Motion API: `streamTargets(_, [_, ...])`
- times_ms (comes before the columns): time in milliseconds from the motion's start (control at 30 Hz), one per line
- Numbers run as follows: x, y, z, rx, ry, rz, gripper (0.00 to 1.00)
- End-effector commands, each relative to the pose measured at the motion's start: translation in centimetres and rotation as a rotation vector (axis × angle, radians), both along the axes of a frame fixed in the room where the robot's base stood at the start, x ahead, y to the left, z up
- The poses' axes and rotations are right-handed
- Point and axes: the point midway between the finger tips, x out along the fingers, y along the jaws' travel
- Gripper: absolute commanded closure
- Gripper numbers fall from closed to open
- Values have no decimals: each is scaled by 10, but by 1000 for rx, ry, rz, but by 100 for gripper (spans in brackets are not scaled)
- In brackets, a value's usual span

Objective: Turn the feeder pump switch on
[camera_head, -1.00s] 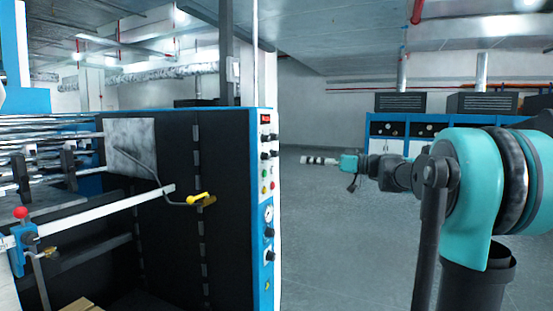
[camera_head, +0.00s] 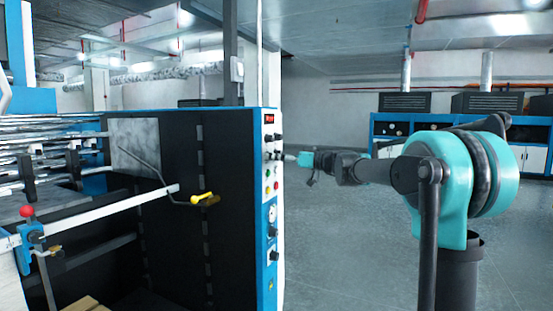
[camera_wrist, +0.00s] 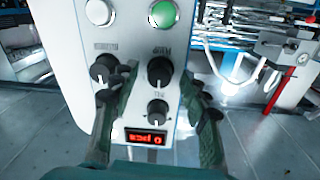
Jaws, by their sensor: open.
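The control panel (camera_head: 270,200) is on the narrow blue-and-white end of the black machine. In the wrist view it appears upside down, with a red digital display (camera_wrist: 145,137), a small black knob (camera_wrist: 157,112) and two larger black rotary switches, one left (camera_wrist: 103,68) and one right (camera_wrist: 160,70). Their labels are too blurred to read, so I cannot tell which is the feeder pump switch. My gripper (camera_wrist: 154,95) is open in front of the panel, its dark fingers on either side of the small knob and display.
A green button (camera_wrist: 163,13) and a white one (camera_wrist: 98,12) sit near the switches. A bent rod with a yellow handle (camera_head: 203,198) sticks out from the machine at left. Blue cabinets (camera_head: 420,128) stand at the back. The grey floor at right is clear.

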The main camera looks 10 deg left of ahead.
Motion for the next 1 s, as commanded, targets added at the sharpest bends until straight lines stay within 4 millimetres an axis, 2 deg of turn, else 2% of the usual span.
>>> streamTargets(233, [0, 0, 0, 0, 0, 0, 56])
streamTargets(600, [0, 0, 0, 0, 0, 0, 100])
streamTargets(1000, [0, 0, 0, 23, 63, 0, 100])
